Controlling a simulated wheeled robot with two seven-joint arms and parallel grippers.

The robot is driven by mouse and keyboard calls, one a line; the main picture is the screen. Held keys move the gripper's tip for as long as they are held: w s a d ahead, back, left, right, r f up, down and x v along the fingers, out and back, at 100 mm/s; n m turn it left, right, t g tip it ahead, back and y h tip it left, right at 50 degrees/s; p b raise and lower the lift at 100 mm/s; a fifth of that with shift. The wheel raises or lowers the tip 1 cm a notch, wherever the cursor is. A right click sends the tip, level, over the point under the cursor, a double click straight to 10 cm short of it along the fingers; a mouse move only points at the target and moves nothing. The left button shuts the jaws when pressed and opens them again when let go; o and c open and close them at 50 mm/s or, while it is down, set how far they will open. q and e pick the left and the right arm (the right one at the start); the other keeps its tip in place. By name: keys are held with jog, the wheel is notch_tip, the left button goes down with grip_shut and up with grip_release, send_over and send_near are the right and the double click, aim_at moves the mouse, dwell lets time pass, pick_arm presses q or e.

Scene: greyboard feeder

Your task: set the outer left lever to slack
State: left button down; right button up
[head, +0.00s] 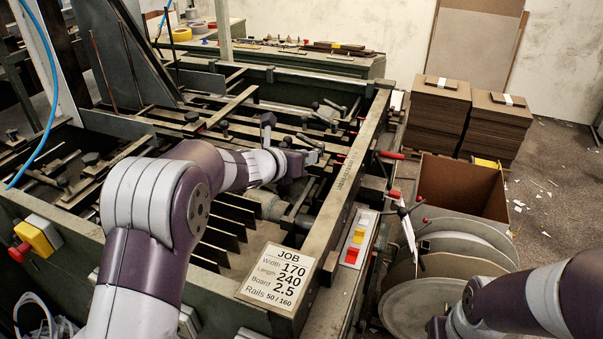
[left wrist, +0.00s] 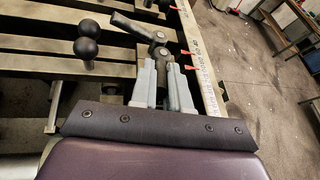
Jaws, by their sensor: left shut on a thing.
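A dark lever (left wrist: 160,40) stands between the fingers of my left gripper (left wrist: 161,82) in the left wrist view. The grey fingers are shut on it near its rounded joint, and a cylindrical handle (left wrist: 130,22) slants up and left from there. In the head view my left gripper (head: 312,157) is over the machine bed, close to the long right-hand rail, and it hides most of the lever there. Other dark levers (head: 332,112) lie just beyond it. The lever's exact setting cannot be read. My right arm shows at lower right, its gripper outside the picture.
Two black ball knobs (left wrist: 87,38) stand left of the gripper. The ruled rail (head: 345,185) runs close on its right, with red marks. A job card (head: 279,277) and a button panel (head: 357,240) are nearer. Cardboard stacks (head: 438,112) stand on the right.

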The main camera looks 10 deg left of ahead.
jog(key=shift+f, duration=0.25)
pick_arm(q)
jog(key=c, duration=1.1)
grip_release()
jog(key=shift+s, duration=0.1)
jog(key=v, duration=1.2)
jog(key=shift+s+r, duration=0.2)
jog(key=shift+s, duration=0.1)
pick_arm(e)
jog(key=shift+f, duration=0.1)
